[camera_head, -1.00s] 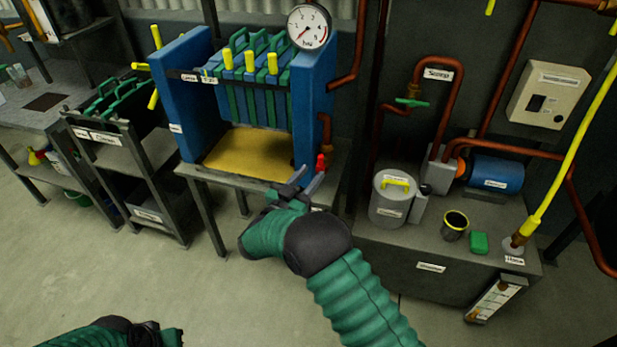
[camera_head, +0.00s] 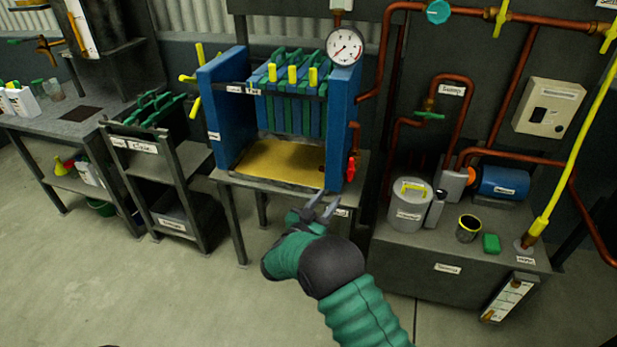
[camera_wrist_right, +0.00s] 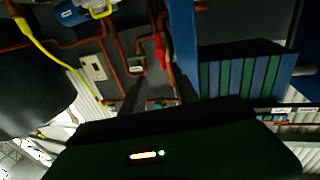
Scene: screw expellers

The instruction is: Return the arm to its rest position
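My right arm comes up from the bottom centre of the head view. Its gripper (camera_head: 322,205) is in front of the filter press table, below the red valve handle (camera_head: 351,168). The fingers are apart, with nothing visible between them. In the right wrist view the two dark fingers (camera_wrist_right: 160,92) also stand apart, and the red handle (camera_wrist_right: 159,52) shows beyond them.
The blue press (camera_head: 222,105) with green and blue plates stands on a table (camera_head: 290,187). A pump bench (camera_head: 440,262) stands to the right, with a canister (camera_head: 409,210) and dark cup (camera_head: 468,229). A plate rack (camera_head: 150,147) is at left. The floor in front is clear.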

